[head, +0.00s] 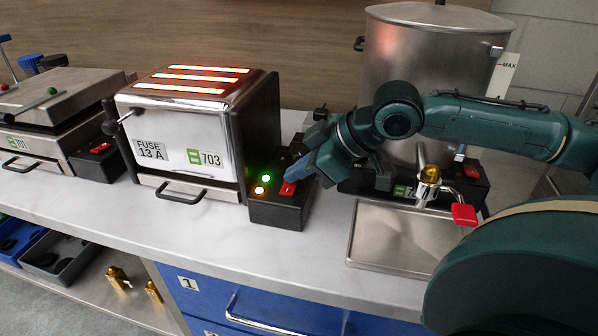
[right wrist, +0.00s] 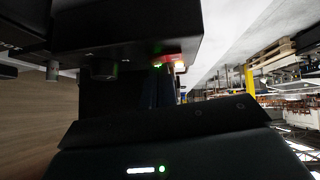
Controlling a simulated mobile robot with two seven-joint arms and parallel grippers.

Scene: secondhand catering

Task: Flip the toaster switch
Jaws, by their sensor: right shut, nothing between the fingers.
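The toaster (head: 195,125), a steel box labelled 703, stands on the counter with its top slots glowing orange-red. On its right is a black switch box (head: 275,212) with a red switch (head: 288,188), a lit green lamp (head: 265,177) and a lit orange lamp (head: 260,190). My right gripper (head: 297,172) is shut and empty, its fingertips at the red switch; I cannot tell whether they touch it. In the right wrist view the dark fingers (right wrist: 160,88) reach to the box, beside the green glow. My left gripper is not in view.
A large steel urn (head: 425,75) with a tap (head: 428,178) and red lever (head: 464,214) stands to the right, above a steel drip tray (head: 395,240). A steel press (head: 55,110) labelled 701 stands to the left. The counter front (head: 215,235) is clear.

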